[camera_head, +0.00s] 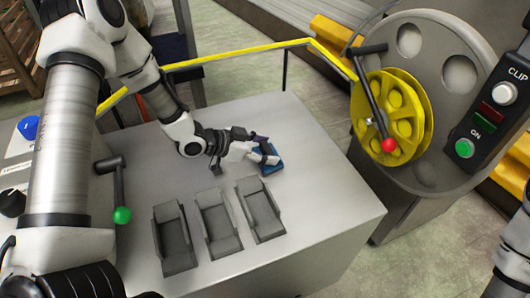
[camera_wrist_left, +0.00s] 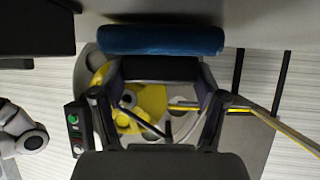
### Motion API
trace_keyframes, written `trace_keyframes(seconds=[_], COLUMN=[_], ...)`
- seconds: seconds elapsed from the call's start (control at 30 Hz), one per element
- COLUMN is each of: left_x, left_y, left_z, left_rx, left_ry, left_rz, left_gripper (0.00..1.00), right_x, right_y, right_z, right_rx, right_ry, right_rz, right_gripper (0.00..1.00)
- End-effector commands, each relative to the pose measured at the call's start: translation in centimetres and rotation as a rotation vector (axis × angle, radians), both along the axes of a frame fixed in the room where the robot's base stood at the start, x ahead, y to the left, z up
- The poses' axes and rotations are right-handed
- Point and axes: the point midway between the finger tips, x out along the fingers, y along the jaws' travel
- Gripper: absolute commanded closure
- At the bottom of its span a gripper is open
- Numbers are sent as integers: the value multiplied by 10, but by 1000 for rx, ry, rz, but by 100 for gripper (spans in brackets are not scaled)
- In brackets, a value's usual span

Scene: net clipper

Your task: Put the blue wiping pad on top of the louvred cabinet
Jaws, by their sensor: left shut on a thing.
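My left gripper (camera_head: 258,150) is shut on the blue wiping pad (camera_head: 268,160), over the right back part of the grey worktop. The pad also shows in the left wrist view (camera_wrist_left: 160,40), lying across the ends of the left fingers (camera_wrist_left: 160,70). From the head view I cannot tell whether the pad touches the worktop. No louvres show clearly on any cabinet, so I cannot pick out the louvred cabinet. My right gripper is out of view.
Several things surround the grey worktop (camera_head: 320,190): three grey holders (camera_head: 217,222) at its front, a yellow rail (camera_head: 240,55) behind, a green-knobbed lever (camera_head: 121,190) at left, and a machine with a yellow wheel (camera_head: 405,110) and red-knobbed crank at right. A brown slatted structure (camera_head: 18,45) stands far left.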

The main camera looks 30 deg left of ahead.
Motion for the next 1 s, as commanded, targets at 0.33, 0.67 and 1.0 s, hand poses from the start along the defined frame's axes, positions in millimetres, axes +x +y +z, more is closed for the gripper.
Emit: trace_keyframes(seconds=[0.33, 0.67, 1.0], left_x=[0, 0, -18], left_y=[0, 0, 19], left_z=[-8, -6, 15], left_rx=[0, 0, -7], left_ry=[0, 0, -2], left_rz=[1, 1, 8], left_gripper=[63, 2, 2], right_x=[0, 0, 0], right_y=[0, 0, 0], right_z=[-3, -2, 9], right_rx=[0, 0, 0], right_ry=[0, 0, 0], right_rz=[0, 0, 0], right_gripper=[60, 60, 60])
